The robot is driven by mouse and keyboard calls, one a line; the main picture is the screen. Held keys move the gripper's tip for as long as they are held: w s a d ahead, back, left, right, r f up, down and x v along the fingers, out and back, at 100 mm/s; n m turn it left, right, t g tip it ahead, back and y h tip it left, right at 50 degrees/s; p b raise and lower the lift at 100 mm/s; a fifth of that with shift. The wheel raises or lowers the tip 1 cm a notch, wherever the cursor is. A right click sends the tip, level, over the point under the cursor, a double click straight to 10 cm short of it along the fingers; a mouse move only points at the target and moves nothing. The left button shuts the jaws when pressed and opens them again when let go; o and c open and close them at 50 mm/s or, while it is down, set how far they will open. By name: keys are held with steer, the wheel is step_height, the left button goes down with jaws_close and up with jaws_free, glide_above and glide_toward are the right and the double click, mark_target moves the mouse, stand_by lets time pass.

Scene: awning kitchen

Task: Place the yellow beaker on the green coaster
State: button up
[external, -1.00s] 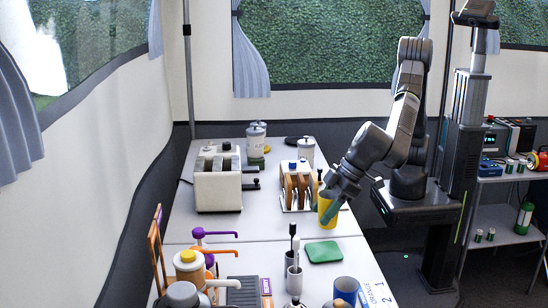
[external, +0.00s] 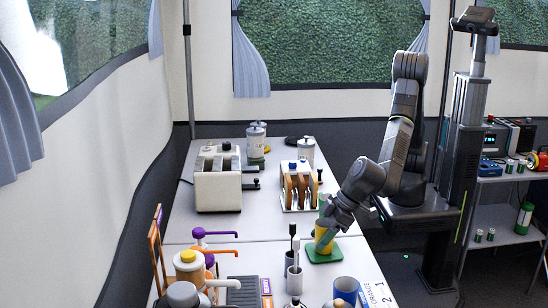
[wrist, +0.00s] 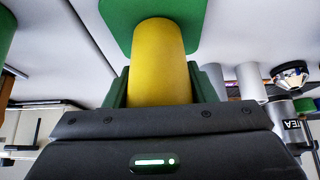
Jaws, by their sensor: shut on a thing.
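The yellow beaker (external: 322,236) is upright between the fingers of my gripper (external: 325,228), which is shut on it. The green coaster (external: 325,257) lies flat on the white table, and the beaker is over its back part. In the wrist view the beaker (wrist: 160,62) fills the space between the fingers, with the coaster (wrist: 117,22) beyond its far end. Whether the beaker's base touches the coaster or is a little above it, I cannot tell.
Grey cups with utensils (external: 293,278) stand just left of the coaster. A blue cup (external: 346,290) is in front of it. A rack with brown slices (external: 299,188) and a toaster (external: 218,182) stand farther back. Purple-topped bottles (external: 199,236) are at left.

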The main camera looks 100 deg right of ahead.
steer(key=shift+f, duration=0.1)
steer(key=o, duration=1)
steer(key=shift+c, duration=0.2)
steer(key=shift+r, duration=0.35)
steer(key=v, duration=1.1)
steer(key=shift+s+r+p, duration=0.25)
steer(key=shift+r+p, duration=0.05)
steer(key=shift+o, duration=0.2)
